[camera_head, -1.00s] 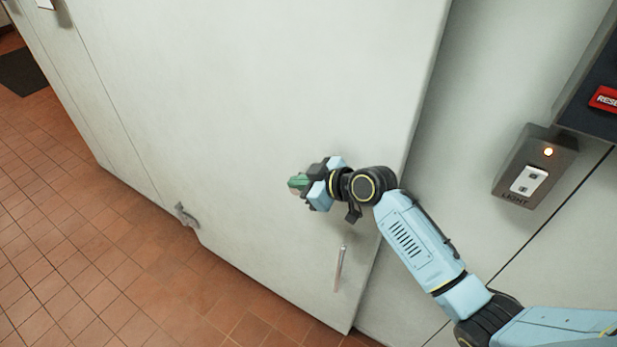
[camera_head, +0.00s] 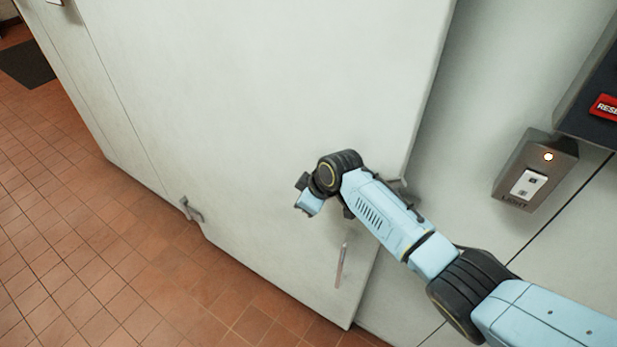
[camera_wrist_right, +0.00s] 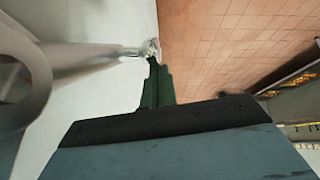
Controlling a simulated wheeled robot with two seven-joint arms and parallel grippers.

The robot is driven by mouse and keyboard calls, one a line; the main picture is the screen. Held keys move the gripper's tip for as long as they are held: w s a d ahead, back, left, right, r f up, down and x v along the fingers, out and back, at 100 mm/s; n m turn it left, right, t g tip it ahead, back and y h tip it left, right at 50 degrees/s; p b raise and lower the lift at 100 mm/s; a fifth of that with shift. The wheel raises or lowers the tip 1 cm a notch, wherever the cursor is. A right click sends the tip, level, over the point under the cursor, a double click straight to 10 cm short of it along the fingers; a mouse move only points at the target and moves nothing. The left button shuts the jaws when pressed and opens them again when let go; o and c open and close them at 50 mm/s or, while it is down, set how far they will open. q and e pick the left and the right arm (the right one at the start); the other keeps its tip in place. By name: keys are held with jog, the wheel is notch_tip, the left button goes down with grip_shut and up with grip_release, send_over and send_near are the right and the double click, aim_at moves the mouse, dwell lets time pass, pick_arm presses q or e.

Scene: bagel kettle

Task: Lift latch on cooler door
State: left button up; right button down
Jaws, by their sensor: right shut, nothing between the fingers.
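The white cooler door (camera_head: 270,90) fills the middle of the head view. A slim metal bar handle (camera_head: 341,265) is on its lower right. A metal piece (camera_head: 399,186) at the door's right edge is mostly hidden behind my right forearm; it may be the latch. My right gripper (camera_head: 309,203) is in front of the door, its fingers hidden there. In the right wrist view the green fingers (camera_wrist_right: 156,85) are shut and empty. A large grey metal part (camera_wrist_right: 22,85) lies close on their left, with a rod reaching toward the tips; contact is unclear. My left gripper is not in view.
A metal fitting (camera_head: 190,208) is low on the door side at left. A light switch box (camera_head: 537,170) and a dark panel with a red label (camera_head: 606,106) are on the right wall. Red-brown tiled floor (camera_head: 110,260) is open at lower left.

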jog(key=shift+d+f, duration=0.2)
jog(key=shift+f, duration=0.15)
jog(key=shift+s+f, duration=0.1)
dwell(0.4)
notch_tip(320, 180, up, 12)
jog(key=s+p, duration=0.1)
jog(key=shift+a+f, duration=0.15)
dwell(0.4)
jog(key=shift+s, duration=0.1)
